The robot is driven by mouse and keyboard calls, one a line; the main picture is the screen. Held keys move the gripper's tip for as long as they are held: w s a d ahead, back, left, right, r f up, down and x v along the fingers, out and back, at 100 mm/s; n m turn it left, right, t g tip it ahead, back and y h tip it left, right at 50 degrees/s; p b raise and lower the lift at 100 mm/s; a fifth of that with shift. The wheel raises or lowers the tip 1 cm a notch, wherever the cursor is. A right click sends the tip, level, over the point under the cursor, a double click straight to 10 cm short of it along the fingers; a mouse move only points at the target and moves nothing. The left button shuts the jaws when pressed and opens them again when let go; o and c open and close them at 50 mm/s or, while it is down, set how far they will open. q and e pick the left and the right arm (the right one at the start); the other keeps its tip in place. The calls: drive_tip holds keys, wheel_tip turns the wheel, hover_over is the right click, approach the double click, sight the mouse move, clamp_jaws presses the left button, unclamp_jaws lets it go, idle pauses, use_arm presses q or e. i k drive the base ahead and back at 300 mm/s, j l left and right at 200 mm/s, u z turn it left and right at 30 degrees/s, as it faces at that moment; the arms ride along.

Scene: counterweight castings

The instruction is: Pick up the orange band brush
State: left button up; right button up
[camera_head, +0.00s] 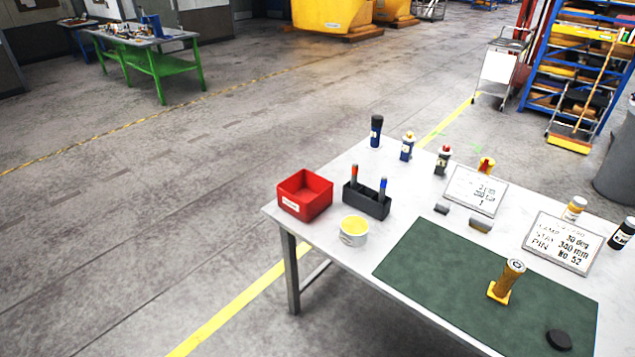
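A dark block-shaped holder (367,201) stands near the left side of the white table. Two upright sticks stand in it. The left one has an orange-red band and looks like the orange band brush (354,173); its lower end is hidden in the holder. The right one is a blue band brush (383,185). They are too small to make out bristles. Neither of my grippers is in view.
A red bin (305,195) and a tub of yellow stuff (354,231) stand close to the holder. Several bottles line the back edge. Two written boards (563,243) lie at right. A yellow-based handled tool (506,284) and black puck (559,340) are on the green mat (440,275).

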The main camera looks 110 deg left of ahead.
sight(355, 169)
drive_tip(key=u, duration=3.55)
